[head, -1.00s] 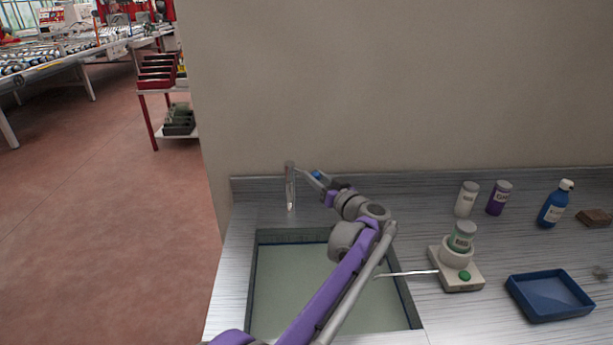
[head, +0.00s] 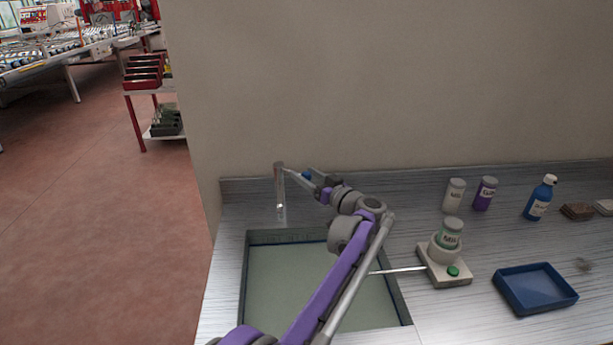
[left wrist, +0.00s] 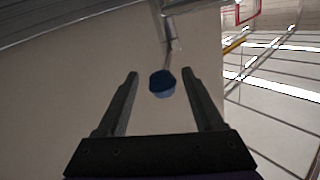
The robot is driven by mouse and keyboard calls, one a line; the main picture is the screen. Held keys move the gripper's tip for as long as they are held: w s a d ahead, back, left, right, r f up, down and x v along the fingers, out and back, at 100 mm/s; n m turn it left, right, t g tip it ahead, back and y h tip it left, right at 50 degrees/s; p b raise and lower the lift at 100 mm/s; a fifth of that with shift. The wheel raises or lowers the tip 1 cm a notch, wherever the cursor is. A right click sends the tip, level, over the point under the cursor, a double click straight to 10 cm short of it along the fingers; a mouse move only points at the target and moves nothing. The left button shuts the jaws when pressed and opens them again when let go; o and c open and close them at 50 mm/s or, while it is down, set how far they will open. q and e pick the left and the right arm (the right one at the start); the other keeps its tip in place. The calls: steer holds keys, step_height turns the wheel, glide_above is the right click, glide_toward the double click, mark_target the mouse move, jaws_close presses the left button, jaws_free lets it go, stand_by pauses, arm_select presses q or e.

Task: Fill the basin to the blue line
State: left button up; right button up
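The basin (head: 243,285) is sunk in the counter and holds pale greenish liquid; its surface lies below the rim. A thin dark bluish band runs along the far inner wall, but I cannot tell the liquid's exact level against a blue line. The tap (head: 280,190) stands behind the basin; I cannot tell whether water runs from it. Its lever ends in a blue knob (head: 306,176), also in the left wrist view (left wrist: 162,82). My left gripper (head: 314,178) is at the knob, fingers apart (left wrist: 160,75), the knob seen between them, not clamped. My right gripper is not visible.
Right of the basin are a small white device (head: 446,272) with a jar on it, a blue tray (head: 535,290), a white bottle (head: 454,195), a purple bottle (head: 485,193) and a blue bottle (head: 540,198). A wall rises behind the counter.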

arm_select(q)
steer(key=shift+s, duration=0.1)
steer(key=v, duration=1)
steer(key=shift+s+d+b, duration=0.2)
steer(key=shift+d+b, duration=0.05)
steer(key=shift+b, duration=0.2)
steer(key=shift+r, duration=0.15)
